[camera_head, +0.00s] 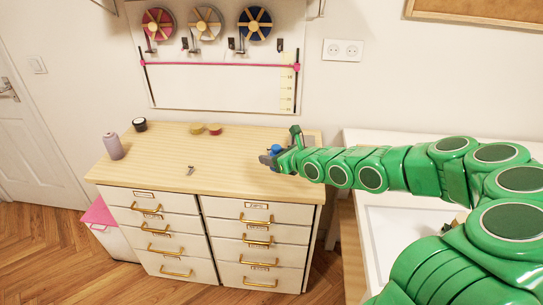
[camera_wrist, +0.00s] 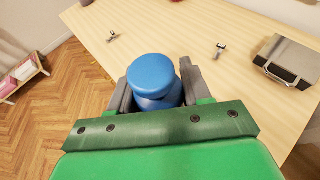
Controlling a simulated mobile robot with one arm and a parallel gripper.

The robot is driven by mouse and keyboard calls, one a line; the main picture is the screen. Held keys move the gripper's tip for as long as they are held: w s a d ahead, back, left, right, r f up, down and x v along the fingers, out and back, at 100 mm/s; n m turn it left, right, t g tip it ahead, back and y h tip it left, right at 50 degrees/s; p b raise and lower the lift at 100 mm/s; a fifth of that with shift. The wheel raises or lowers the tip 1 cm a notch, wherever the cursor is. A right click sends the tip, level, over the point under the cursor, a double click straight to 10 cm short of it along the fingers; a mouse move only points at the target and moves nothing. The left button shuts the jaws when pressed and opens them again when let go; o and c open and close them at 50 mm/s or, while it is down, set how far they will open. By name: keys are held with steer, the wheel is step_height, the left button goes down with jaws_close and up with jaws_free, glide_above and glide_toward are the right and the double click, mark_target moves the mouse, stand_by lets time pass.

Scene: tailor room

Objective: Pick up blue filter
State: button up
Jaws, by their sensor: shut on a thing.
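The blue filter (camera_wrist: 152,76) is a round blue thing with a wider cap, seen in the wrist view between the two grey fingers of my gripper (camera_wrist: 155,92). My gripper is shut on it, one finger at each side. In the head view my gripper (camera_head: 276,157) is above the right part of the wooden cabinet top (camera_head: 230,180), with a bit of the blue filter (camera_head: 275,149) showing. The lower part of the filter is hidden by my gripper. I cannot tell its exact height above the top.
On the cabinet top stand a purple bottle (camera_head: 113,147), a black roll (camera_head: 140,125), yellow and red round items (camera_head: 206,129) and a small metal item (camera_head: 190,170). The middle top is mostly clear.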

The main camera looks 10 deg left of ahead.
steer(key=s+d+r, duration=0.2)
steer(key=s, duration=0.3)
steer(key=shift+s+r, duration=0.35)
steer(key=shift+s, duration=0.05)
